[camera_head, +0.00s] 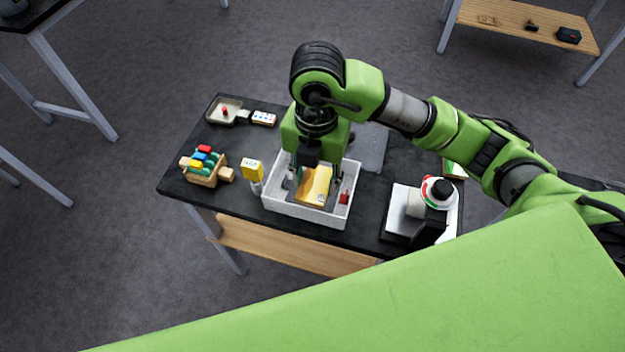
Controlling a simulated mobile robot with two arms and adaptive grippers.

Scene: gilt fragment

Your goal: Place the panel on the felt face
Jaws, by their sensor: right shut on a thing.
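The panel (316,186) is a small gold-yellow piece with a dark edge. It shows inside the white-walled box (305,212), tilted, just below my right gripper. My right gripper (307,176) points down over the box and is shut on the panel; its fingertips are partly hidden. I cannot tell whether the panel touches the box floor. A flat grey pad (372,148) lies on the dark table behind the gripper, partly covered by my arm; I cannot tell if it is the felt face. My left gripper is not in view.
A small red item (344,196) lies in the box's right end. A yellow-topped holder (253,170) stands just left of the box, near a wooden rack (205,167) of coloured pieces. A scale-like device (406,214) with a white container stands at right. A shallow tray (224,111) sits at back left.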

